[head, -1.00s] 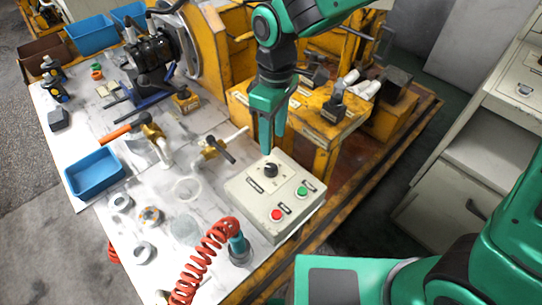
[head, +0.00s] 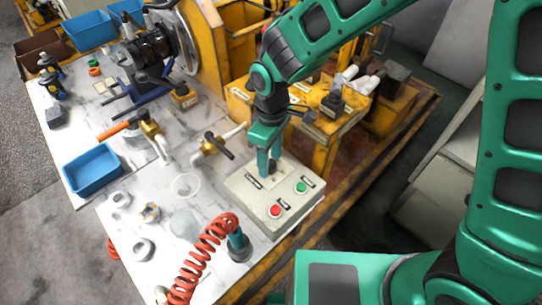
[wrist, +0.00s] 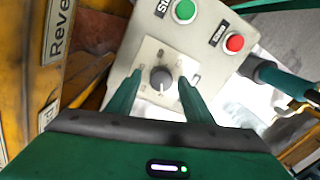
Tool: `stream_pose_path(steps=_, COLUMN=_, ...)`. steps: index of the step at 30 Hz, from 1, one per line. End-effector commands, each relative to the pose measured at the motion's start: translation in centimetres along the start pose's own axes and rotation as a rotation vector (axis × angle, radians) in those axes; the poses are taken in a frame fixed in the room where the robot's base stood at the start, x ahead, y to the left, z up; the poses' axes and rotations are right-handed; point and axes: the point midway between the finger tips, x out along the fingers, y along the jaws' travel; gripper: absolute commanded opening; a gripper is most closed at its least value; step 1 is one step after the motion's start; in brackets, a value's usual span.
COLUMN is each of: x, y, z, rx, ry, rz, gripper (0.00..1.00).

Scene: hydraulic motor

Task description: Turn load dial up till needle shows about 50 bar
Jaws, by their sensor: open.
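The load dial is a dark round knob (wrist: 161,76) on a pale square plate of the control box (head: 246,193), seen in the wrist view. A small light mark shows on the knob. My gripper (head: 268,168) is over the box, pointing down. In the wrist view, the open fingers of my gripper (wrist: 158,84) stand on either side of the knob, with gaps between; whether they reach its full depth I cannot tell. In the head view the fingers mostly hide the knob. I cannot make out a gauge needle in any view.
The box also carries a red button (head: 275,211) and a green button (head: 301,187). A coiled red hose (head: 205,255) lies in front. A valve with a dark handle (head: 219,146) stands behind left. Yellow machinery (head: 318,125) is behind the box.

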Motion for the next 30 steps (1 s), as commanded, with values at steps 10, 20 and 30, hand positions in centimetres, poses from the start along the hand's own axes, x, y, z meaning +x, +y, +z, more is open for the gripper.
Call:
stream_pose_path(steps=10, x=-0.03, y=0.04, z=0.02, rx=0.001, ry=0.000, rz=0.000, gripper=0.06)
stream_pose_path(steps=20, x=-0.05, y=0.11, z=0.06, rx=0.061, ry=0.003, rz=0.001, gripper=0.06)
stream_pose_path(steps=30, x=-0.05, y=0.22, z=0.19, rx=0.311, ry=0.016, rz=0.001, gripper=0.06)
